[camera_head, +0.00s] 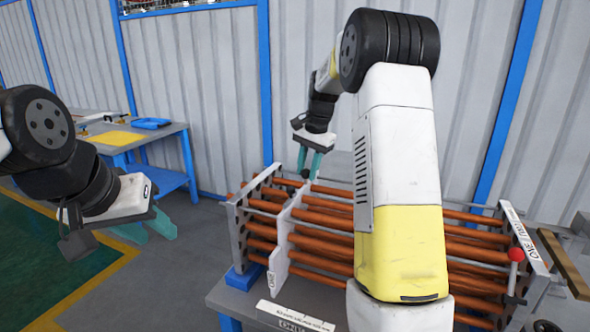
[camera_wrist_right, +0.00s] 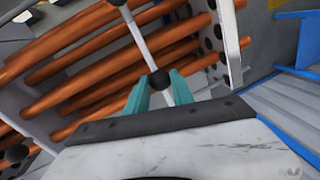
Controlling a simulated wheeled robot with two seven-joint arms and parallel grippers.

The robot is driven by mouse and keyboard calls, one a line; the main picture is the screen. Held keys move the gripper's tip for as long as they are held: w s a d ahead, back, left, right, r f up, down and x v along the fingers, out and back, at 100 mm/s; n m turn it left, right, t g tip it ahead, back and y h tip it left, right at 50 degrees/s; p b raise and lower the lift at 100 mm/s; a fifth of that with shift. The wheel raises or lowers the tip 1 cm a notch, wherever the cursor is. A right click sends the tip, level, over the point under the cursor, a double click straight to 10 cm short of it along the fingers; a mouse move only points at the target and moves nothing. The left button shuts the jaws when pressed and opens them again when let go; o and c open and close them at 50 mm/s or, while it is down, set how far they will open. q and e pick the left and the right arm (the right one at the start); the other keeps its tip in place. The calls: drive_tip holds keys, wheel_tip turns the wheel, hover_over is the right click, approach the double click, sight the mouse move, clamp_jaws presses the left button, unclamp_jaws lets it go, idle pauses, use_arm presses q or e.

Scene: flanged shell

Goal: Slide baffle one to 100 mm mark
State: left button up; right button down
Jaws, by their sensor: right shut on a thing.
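Baffle one (camera_head: 280,245) is a pale upright plate across the copper tubes, near the left end of the bundle, with a "ONE" tag at its lower front. In the right wrist view it appears to be the narrow light bar (camera_wrist_right: 138,38) with black knobs. My right gripper (camera_head: 311,168) is over the bundle's far left, its teal fingers shut on a black knob (camera_wrist_right: 160,80) at the baffle's top. My left gripper (camera_head: 150,228) is left of the bundle, empty, its teal fingers apart. My right arm hides the bundle's middle; no 100 mm mark is readable.
The copper tubes (camera_head: 325,218) run between a holed left end plate (camera_head: 236,235) and a labelled right end plate (camera_head: 527,240). A red-knobbed lever (camera_head: 516,255) stands at the right. A white label strip (camera_head: 295,317) lies on the front bench edge. A blue-framed table (camera_head: 150,140) stands behind left.

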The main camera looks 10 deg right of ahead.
drive_tip(key=s+d, duration=0.5)
drive_tip(key=d, duration=0.3)
drive_tip(key=shift+s, duration=0.2)
drive_tip(key=shift+d+r, duration=0.1)
drive_tip(key=c, duration=1.1)
unclamp_jaws()
wheel_tip(320, 180, up, 8)
drive_tip(key=s+d, duration=0.1)
drive_tip(key=shift+f, duration=0.2)
